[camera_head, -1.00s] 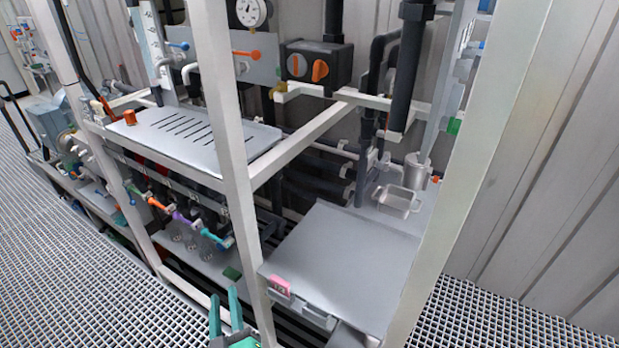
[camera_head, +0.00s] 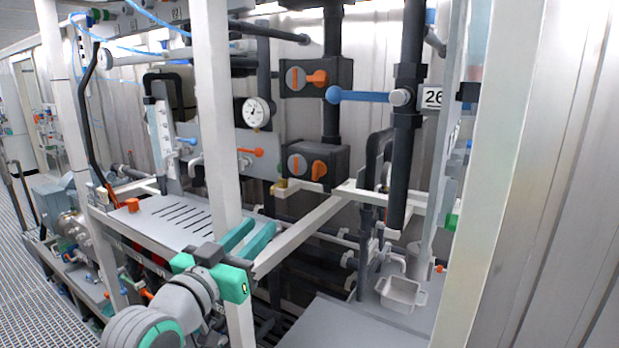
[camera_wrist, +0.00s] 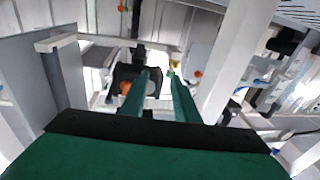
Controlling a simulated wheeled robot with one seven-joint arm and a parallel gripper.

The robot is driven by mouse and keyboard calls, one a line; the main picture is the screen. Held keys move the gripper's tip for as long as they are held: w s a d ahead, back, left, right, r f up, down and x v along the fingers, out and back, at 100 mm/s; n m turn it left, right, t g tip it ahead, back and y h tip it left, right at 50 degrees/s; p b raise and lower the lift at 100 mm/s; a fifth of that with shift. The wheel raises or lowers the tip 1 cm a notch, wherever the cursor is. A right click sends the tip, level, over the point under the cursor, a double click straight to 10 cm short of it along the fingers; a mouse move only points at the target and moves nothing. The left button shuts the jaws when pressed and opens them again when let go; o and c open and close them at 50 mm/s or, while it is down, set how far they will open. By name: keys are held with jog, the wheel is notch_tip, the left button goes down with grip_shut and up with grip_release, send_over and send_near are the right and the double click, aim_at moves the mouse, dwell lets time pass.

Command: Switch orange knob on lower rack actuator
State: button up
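The lower rack actuator (camera_head: 332,160) is a dark box on a black vertical pipe, right of the white post in the head view. Its orange knob (camera_head: 319,169) is on the right of its face, beside a grey dial with an orange mark (camera_head: 297,164). My gripper (camera_head: 261,225) is green, with two fingers apart and nothing between them. It is in front of the post, below and left of the actuator, clear of it. In the wrist view, a dark box (camera_wrist: 150,76) with an orange knob (camera_wrist: 125,88) shows beyond my fingers (camera_wrist: 158,74), partly hidden by one finger.
A similar upper actuator (camera_head: 341,77) hangs above, with a blue lever (camera_head: 362,96) to its right. The white post (camera_head: 222,130) and the white horizontal beam (camera_head: 300,235) are close to my gripper. A pressure gauge (camera_head: 256,113) and a slotted grey shelf (camera_head: 160,218) are to the left.

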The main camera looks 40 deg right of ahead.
aim_at(315, 173)
jog(key=s+d+r+m+g, duration=0.25)
jog(key=s+r+m, duration=0.2)
jog(key=r, duration=0.45)
jog(key=shift+n, duration=0.25)
jog(key=x, duration=0.9)
jog(key=shift+s+d+r, duration=0.15)
jog(key=shift+s+d, duration=0.05)
jog(key=shift+s, duration=0.05)
jog(key=shift+d, duration=0.6)
jog(key=shift+w, duration=0.1)
jog(key=shift+a, duration=0.1)
grip_shut()
